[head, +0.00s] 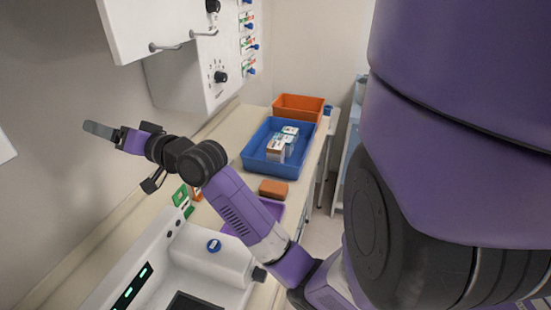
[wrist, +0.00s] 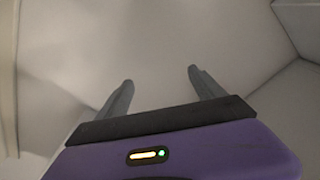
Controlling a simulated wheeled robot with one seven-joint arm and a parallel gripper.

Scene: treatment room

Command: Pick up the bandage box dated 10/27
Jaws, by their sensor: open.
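Several small boxes stand together in a blue tray (head: 250,166) on the counter in the head view. One is a white and brown box (head: 275,151) at the front, with a white and green box (head: 290,131) behind it. Their print is too small to read, so I cannot tell which carries the date 10/27. My gripper (head: 97,129) is raised at the left near the wall, well away from the tray. In the wrist view my gripper (wrist: 160,77) has its two fingers apart with nothing between them. No box shows in the wrist view.
An orange bin (head: 298,107) stands behind the blue tray. A brown block (head: 273,188) and a purple tray (head: 270,207) lie in front of it. A green and white item (head: 181,197) stands beside my arm. A white machine (head: 200,252) fills the near counter; a cabinet (head: 160,25) hangs above.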

